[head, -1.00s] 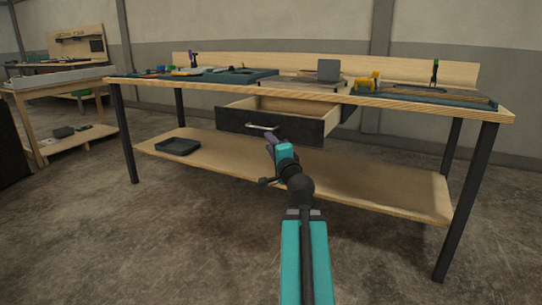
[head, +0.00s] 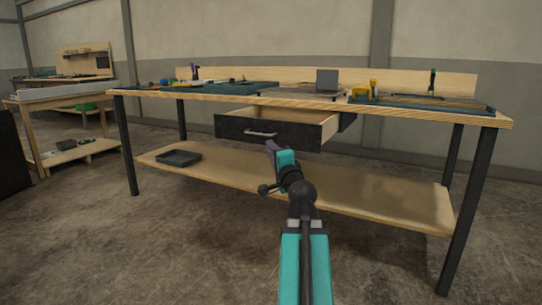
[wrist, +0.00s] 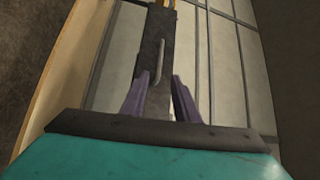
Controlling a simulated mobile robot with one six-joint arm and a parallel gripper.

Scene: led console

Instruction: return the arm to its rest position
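My arm reaches forward from the bottom of the head view, with my gripper (head: 270,148) in front of the workbench and just below the drawer's height. In the wrist view, my gripper's two purple fingers (wrist: 162,77) stand apart with nothing between them. The dark drawer (head: 260,132) under the bench top is pulled out, with its light handle facing me. The handle (wrist: 160,62) also shows in the wrist view, beyond the fingertips and apart from them.
The workbench (head: 420,118) carries tools, trays and a yellow item (head: 365,89). Its lower shelf (head: 350,195) holds a dark tray (head: 178,158) at left. Another bench (head: 60,100) stands far left. The floor around my arm is clear.

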